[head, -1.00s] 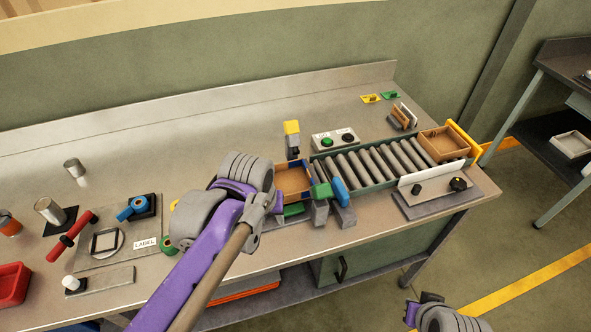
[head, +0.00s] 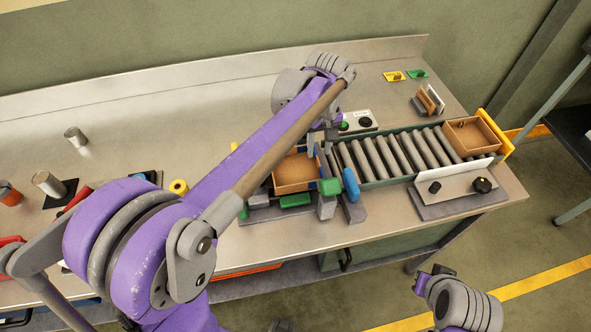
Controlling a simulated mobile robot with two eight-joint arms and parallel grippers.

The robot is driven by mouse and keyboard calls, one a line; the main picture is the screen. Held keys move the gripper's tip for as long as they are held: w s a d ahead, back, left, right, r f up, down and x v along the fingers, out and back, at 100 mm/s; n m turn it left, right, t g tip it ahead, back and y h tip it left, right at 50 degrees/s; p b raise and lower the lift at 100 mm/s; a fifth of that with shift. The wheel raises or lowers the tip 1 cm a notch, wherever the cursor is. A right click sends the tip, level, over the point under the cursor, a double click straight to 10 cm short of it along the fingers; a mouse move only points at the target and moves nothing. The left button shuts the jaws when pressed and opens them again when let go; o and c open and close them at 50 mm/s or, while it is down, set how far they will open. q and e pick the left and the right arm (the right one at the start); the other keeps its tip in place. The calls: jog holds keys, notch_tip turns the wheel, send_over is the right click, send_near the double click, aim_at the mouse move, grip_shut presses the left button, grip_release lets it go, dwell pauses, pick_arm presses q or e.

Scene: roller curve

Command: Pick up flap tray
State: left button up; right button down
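A brown open tray (head: 297,174) sits at the left end of the roller conveyor, between blue and green parts. A second brown tray (head: 473,137) rests at the conveyor's far right end against a yellow stop. I cannot tell from its look which one is the flap tray. My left arm reaches across the bench, and my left gripper (head: 328,134) hangs down just behind the left tray, near the control box. Its fingers are mostly hidden by the wrist and their opening is unclear. My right gripper (head: 430,280) is low at the right, off the bench front, away from both trays.
The roller bed (head: 395,155) runs between the trays. A control box (head: 358,122) stands behind it and a knob panel (head: 458,188) in front. A blue lever (head: 351,184) and grey blocks stand by the left tray. The back middle of the bench is clear.

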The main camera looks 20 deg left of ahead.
aim_at(318, 160)
pick_arm(q)
notch_tip(318, 160, down, 5)
jog(key=shift+f, duration=0.1)
jog(key=shift+c, duration=0.2)
grip_shut()
dwell(1.4)
